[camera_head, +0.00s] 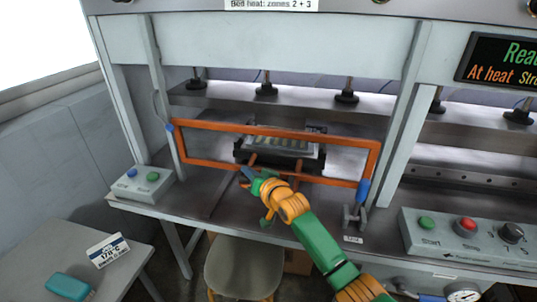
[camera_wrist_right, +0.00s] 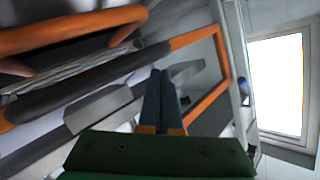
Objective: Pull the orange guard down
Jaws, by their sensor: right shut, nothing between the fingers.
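The orange guard (camera_head: 270,131) is a rectangular open frame standing across the front of the press opening. Its bars also show large in the right wrist view (camera_wrist_right: 196,37). My right gripper (camera_head: 246,174) is shut and empty, in front of the frame near its lower bar, left of centre. In the right wrist view its blue fingers (camera_wrist_right: 160,92) lie together and point toward the frame's inside. I cannot tell whether they touch the bar. A dark mould with a light tray (camera_head: 280,143) sits behind the frame, with two orange-brown handles toward me. My left gripper does not show.
A button box (camera_head: 142,184) stands at the left, and a control panel (camera_head: 470,235) with a red button at the right. A stool (camera_head: 243,268) is below the press edge. A side table (camera_head: 92,262) holds a sign and a teal object.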

